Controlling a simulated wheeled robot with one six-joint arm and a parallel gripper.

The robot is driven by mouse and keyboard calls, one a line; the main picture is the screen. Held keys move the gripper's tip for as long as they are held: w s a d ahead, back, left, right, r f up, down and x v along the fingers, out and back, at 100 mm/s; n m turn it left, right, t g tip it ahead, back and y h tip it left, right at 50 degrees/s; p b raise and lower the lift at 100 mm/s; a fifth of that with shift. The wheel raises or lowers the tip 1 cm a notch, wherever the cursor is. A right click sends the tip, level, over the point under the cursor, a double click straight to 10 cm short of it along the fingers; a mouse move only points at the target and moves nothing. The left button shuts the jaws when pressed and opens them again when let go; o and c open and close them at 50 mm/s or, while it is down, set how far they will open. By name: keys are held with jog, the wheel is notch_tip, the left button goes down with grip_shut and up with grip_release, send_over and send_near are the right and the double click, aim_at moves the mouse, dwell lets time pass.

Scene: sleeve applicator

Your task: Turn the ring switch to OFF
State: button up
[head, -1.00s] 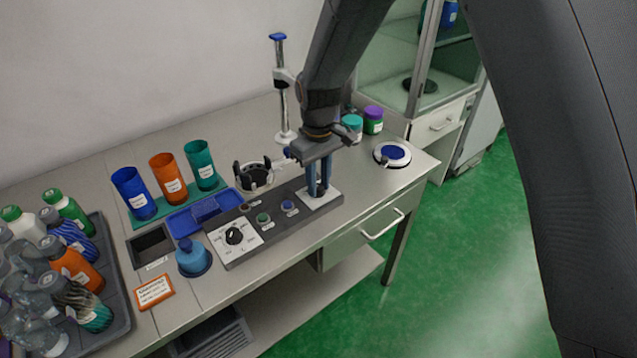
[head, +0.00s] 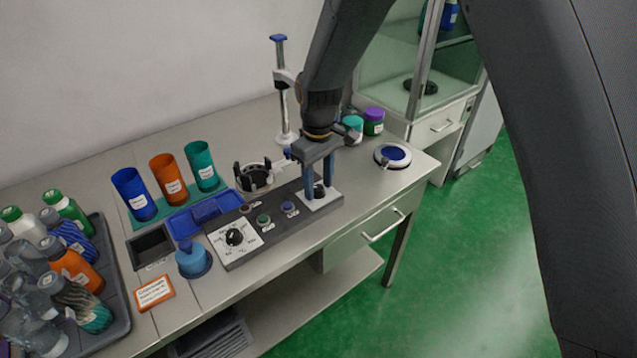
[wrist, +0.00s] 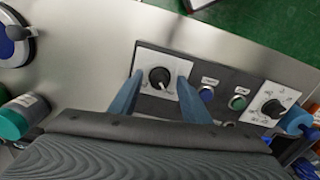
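A black rotary knob (wrist: 160,78) sits on a white plate at the right end of the grey control panel; it also shows in the head view (head: 319,191). Its white mark points towards the lower part of the plate in the wrist view, but the small labels are unreadable. My gripper (head: 318,182) is open over this knob, its two blue fingers (wrist: 127,97) apart on either side, with gaps to the knob. A second black knob (head: 234,237) with several printed positions is on the panel's left plate. I cannot read which knob is the ring switch.
Blue (head: 288,208) and green (head: 263,221) buttons lie between the knobs. A black pronged holder (head: 254,177) stands behind the panel, near a tall post (head: 283,110). A blue-topped round disc (head: 392,155) is to the right. Coloured cups and a bottle tray (head: 122,310) are left.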

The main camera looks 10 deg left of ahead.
aim_at(318, 188)
jog(key=shift+r+b, duration=0.95)
jog(key=shift+r, duration=2.95)
jog(key=s+d+r+m, duration=0.1)
jog(key=s+d+m, duration=0.15)
jog(key=d, duration=0.65)
jog(key=s+d+m, duration=0.1)
jog(key=d+m, duration=0.2)
jog(key=d, duration=0.6)
jog(key=s+d+f+m, duration=0.1)
jog(key=s+d+m, duration=0.5)
jog(key=s+d, duration=0.6)
jog(key=shift+s+d+f+t, duration=0.15)
jog(key=shift+s+d+t, duration=0.25)
jog(key=shift+d, duration=0.85)
